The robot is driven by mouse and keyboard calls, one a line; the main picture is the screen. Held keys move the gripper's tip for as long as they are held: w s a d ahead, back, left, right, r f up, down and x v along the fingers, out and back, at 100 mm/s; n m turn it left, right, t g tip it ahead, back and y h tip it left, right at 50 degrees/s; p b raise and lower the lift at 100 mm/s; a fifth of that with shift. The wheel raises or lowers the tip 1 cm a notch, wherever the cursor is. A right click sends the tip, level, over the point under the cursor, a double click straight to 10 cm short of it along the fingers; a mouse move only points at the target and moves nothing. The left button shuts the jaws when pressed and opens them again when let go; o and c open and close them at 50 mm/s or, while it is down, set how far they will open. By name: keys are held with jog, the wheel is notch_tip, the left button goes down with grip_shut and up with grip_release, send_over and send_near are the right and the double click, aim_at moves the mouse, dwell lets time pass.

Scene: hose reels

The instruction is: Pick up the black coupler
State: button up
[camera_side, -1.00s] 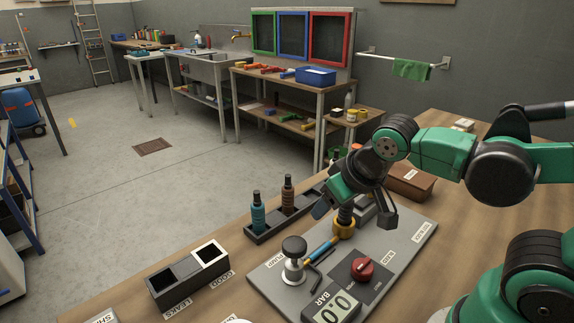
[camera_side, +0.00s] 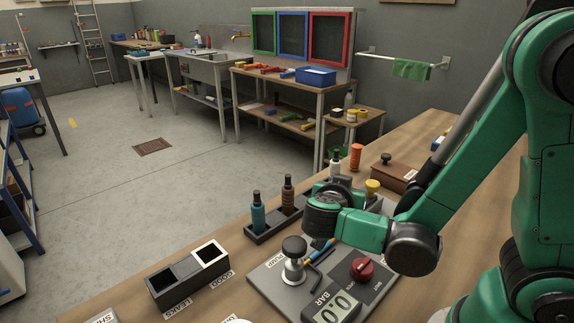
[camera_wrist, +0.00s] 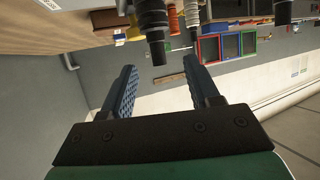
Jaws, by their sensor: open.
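In the wrist view, which is upside down, a dark grey-black coupler (camera_wrist: 152,20) hangs down from the top edge, its narrow tip in line with the gap between my fingers. I take it for the black coupler; contact cannot be told. My gripper (camera_wrist: 158,63) is open, its two blue ribbed fingers apart with nothing clamped. In the side view my wrist hides the fingers and whatever stands behind it. A teal coupler (camera_side: 258,214) and a brown coupler (camera_side: 287,196) stand upright in the dark rack (camera_side: 262,237), left of my wrist.
A grey panel (camera_side: 268,284) carries a black-topped pump (camera_side: 293,262), a red knob (camera_side: 362,268) and a BAR display (camera_side: 332,306). A two-compartment box (camera_side: 170,288) stands left. An orange cylinder (camera_side: 356,156), a yellow-topped piece (camera_side: 372,186) and a brown box (camera_side: 394,176) stand behind my wrist.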

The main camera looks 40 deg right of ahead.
jog(key=shift+w+d+f, duration=0.2)
jog(key=shift+d, duration=0.35)
grip_shut()
jog(key=shift+r, duration=0.2)
